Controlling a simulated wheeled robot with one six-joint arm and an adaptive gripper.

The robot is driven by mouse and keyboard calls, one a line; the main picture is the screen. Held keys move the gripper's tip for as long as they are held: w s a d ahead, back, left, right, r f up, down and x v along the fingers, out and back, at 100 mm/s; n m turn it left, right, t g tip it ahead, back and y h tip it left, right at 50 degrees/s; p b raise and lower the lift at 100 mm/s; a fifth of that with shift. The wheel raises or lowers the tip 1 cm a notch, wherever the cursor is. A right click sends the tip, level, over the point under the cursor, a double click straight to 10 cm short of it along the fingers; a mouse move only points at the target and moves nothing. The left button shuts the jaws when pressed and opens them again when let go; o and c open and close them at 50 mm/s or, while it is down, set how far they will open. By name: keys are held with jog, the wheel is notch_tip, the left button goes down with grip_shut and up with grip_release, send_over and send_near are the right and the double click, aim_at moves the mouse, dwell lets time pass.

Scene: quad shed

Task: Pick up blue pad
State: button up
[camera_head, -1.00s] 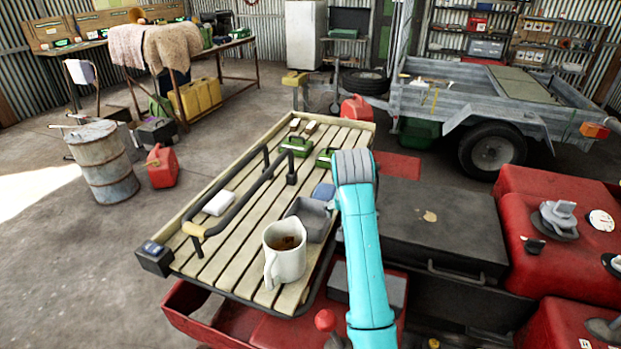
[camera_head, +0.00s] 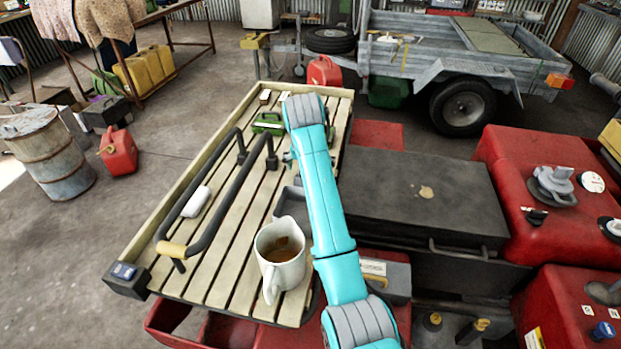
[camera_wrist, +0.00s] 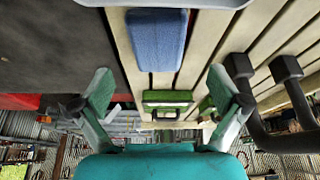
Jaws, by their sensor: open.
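The blue pad (camera_wrist: 157,40) lies flat on the wooden slats in the wrist view, near the top middle. In the head view my arm hides it. My gripper (camera_wrist: 160,92) is open and empty, with one green-padded finger at each side of the wrist view. The pad lies in line with the gap between the fingers, apart from them. In the head view my arm reaches over the slatted rack, and its gripper is mostly hidden behind the arm.
A mug (camera_head: 281,252) and a grey tray (camera_head: 292,203) stand on the slatted rack (camera_head: 222,262). A white block (camera_head: 195,202) lies left, by a dark rail (camera_head: 212,215). A green case (camera_head: 267,122) is at the far end. A black box (camera_head: 420,195) stands right.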

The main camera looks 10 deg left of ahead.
jog(key=shift+x, duration=2.6)
jog(key=shift+s+d+f, duration=0.1)
jog(key=shift+s+f, duration=0.05)
jog(key=shift+f, duration=0.15)
jog(key=c, duration=1)
